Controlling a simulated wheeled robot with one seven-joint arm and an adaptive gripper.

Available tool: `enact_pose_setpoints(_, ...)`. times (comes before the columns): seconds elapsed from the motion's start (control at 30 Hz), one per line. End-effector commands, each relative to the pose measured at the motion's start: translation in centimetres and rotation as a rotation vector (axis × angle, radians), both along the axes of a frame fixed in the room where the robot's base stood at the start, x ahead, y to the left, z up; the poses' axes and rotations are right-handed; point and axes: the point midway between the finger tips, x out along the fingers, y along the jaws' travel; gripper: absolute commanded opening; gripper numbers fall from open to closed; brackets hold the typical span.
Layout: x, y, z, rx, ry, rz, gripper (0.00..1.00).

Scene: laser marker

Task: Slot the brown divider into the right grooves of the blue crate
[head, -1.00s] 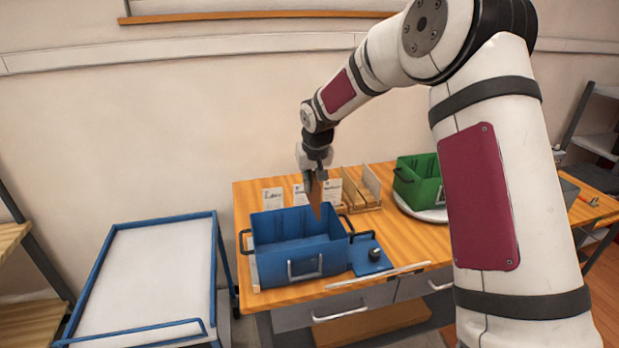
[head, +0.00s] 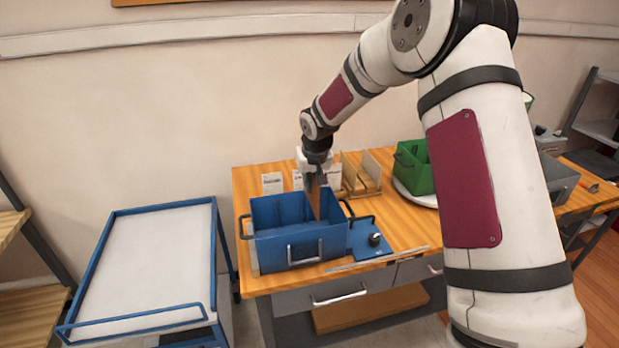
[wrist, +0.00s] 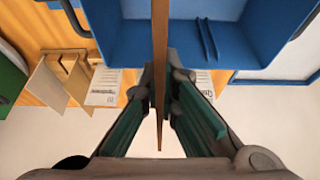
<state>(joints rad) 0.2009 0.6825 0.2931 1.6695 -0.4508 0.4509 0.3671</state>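The brown divider (head: 315,204) is a thin upright panel held by my gripper (head: 314,180) over the right part of the blue crate (head: 303,250). In the head view its lower part overlaps the crate's opening. In the wrist view my gripper (wrist: 160,78) is shut on the divider (wrist: 160,30), which appears edge-on between the fingers. The blue crate (wrist: 125,45) lies beyond it there, with a pair of ribs (wrist: 207,40) on its inner wall to the right of the divider. I cannot tell whether the divider touches any groove; the right grooves are not clearly visible.
A blue fixture with a dark knob (head: 375,239) adjoins the crate's right side. Behind stand cards (head: 272,183) and a wooden rack (head: 360,185). A green crate (head: 415,170) sits right, near my arm. A blue-framed cart (head: 150,260) stands left.

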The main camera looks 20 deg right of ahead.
Motion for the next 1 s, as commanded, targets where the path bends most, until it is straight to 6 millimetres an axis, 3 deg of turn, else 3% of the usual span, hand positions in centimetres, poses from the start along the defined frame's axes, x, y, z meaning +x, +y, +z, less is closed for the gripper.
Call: enact_pose_setpoints(1.0, 0.0, 0.1, -5.6, 0.001, 0.001, 0.001, 0.00)
